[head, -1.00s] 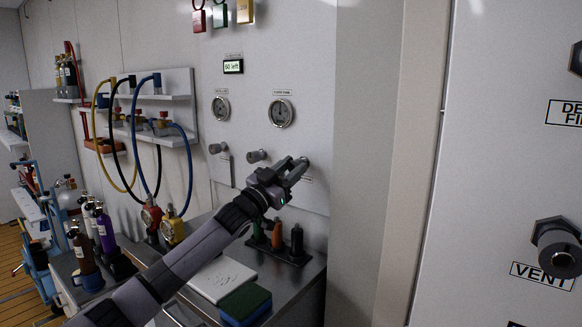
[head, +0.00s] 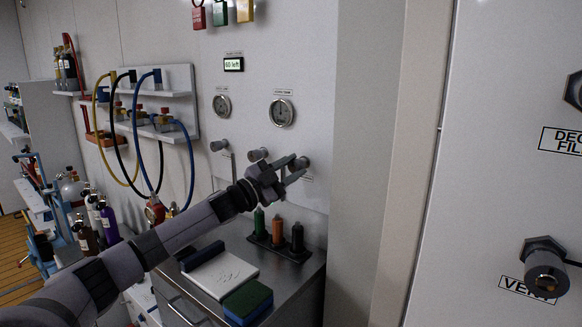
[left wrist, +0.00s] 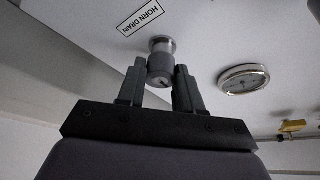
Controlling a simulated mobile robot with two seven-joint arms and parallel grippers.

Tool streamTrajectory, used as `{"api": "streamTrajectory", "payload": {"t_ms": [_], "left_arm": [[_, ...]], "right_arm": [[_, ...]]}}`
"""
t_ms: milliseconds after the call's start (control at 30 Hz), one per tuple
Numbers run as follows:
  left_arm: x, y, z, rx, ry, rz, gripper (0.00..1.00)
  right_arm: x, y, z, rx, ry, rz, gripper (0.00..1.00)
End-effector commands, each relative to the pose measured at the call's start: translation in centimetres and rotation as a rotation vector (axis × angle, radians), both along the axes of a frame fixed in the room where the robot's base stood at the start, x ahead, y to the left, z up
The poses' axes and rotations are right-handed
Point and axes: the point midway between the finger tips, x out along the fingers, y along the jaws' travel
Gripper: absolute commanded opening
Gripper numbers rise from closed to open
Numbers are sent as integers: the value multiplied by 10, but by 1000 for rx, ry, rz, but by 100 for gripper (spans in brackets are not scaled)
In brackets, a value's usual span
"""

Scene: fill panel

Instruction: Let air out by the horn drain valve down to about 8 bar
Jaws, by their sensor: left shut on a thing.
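The horn drain valve knob (left wrist: 160,68) is a grey cylinder on the wall panel in the left wrist view, beside a label reading HORN DRAIN (left wrist: 142,17). It also shows in the head view (head: 302,162) at the right end of a row of knobs. My left gripper (head: 294,168) has its fingers on either side of this knob and is shut on it; the fingers (left wrist: 160,75) also show in the left wrist view. A round gauge (head: 281,112) is above the knobs, and a gauge (left wrist: 244,79) shows in the left wrist view; its reading is too small to tell. My right gripper is not in view.
Two more knobs (head: 257,155) (head: 218,145) and a smaller gauge (head: 222,105) are on the panel to the left. Below, the steel counter holds several bottles (head: 278,232), a white board (head: 220,272) and a green-blue block (head: 247,300). A display (head: 233,64) reads "60 left".

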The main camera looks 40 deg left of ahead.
Motion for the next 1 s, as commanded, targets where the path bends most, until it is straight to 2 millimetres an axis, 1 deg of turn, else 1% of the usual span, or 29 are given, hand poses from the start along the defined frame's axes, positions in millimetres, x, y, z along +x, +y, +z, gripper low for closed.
{"api": "streamTrajectory", "payload": {"t_ms": [400, 433, 467, 500, 833, 1000], "left_arm": [[0, 0, 0, 11, 0, 2, 4], [0, 0, 0, 11, 0, 2, 45], [0, 0, 0, 11, 0, 2, 54], [0, 0, 1, 10, 0, 1, 60], [-1, 0, 0, 8, 0, 1, 60], [-9, 2, -5, 6, 2, 1, 60]], "right_arm": [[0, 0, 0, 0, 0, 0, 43], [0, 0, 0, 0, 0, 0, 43], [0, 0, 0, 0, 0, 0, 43], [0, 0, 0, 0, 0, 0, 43], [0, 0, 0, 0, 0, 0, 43], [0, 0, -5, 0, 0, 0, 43]]}}
